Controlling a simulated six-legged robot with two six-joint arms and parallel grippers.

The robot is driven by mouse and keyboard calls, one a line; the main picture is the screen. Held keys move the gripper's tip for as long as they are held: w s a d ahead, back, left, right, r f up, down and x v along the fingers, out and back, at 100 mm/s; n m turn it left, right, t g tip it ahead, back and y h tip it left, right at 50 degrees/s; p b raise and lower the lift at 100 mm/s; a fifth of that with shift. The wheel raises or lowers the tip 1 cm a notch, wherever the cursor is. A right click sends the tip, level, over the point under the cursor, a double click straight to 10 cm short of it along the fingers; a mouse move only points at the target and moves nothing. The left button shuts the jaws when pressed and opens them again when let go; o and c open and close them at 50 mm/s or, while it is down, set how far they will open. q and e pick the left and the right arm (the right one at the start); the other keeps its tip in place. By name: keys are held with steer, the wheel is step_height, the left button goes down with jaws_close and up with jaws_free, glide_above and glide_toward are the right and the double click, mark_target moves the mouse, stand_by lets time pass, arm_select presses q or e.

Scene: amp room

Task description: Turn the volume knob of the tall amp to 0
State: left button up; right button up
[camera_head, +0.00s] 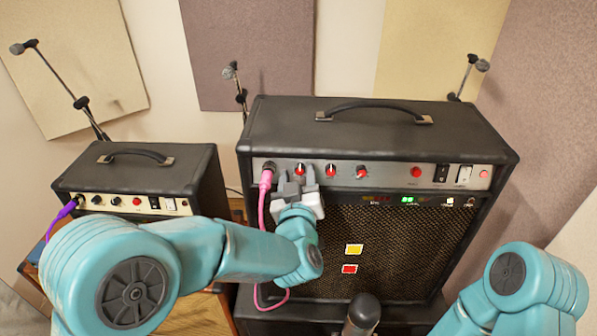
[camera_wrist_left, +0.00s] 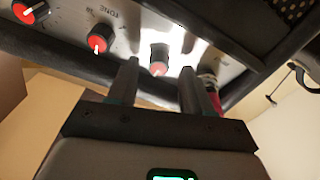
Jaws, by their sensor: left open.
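The tall amp (camera_head: 400,130) stands at centre right with a silver control strip. Its strip carries red-capped knobs with white pointers: a left knob (camera_head: 300,169), a middle knob (camera_head: 331,170) and a right knob (camera_head: 362,172). My left gripper (camera_head: 297,179) is open just below the left knob. In the left wrist view, this knob (camera_wrist_left: 158,58) appears between the open fingertips (camera_wrist_left: 159,70), with no clear contact. Glare hides its label; "TONE" reads beside the middle knob (camera_wrist_left: 99,39). My right arm shows at lower right, but its gripper is out of view.
A pink cable plug (camera_head: 267,174) sits in the jack just left of the left knob, its cable hanging down past my gripper. A smaller amp (camera_head: 140,170) stands at left with a purple cable. A dark rounded object (camera_head: 363,314) stands at bottom centre.

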arm_select(q)
steer(key=shift+w+d+f, duration=0.1)
steer(key=shift+w+d, duration=0.1)
steer(key=shift+a, duration=0.2)
steer(key=c, duration=0.4)
jaws_close()
steer(key=n+b, duration=0.1)
steer(key=b, duration=0.1)
steer(key=n+b, duration=0.2)
steer(key=n+y+b, duration=0.1)
steer(key=n+b, duration=0.1)
steer(key=b, duration=0.1)
steer(key=shift+s+d+f, duration=0.1)
steer(key=shift+d+f, duration=0.1)
steer(key=shift+f, duration=0.05)
steer(key=shift+r+n+g+y+b, duration=0.2)
steer(key=shift+n+g+y+b, duration=0.15)
steer(key=shift+n, duration=0.35)
steer(key=shift+r, duration=0.1)
steer(key=shift+o, duration=2)
jaws_free()
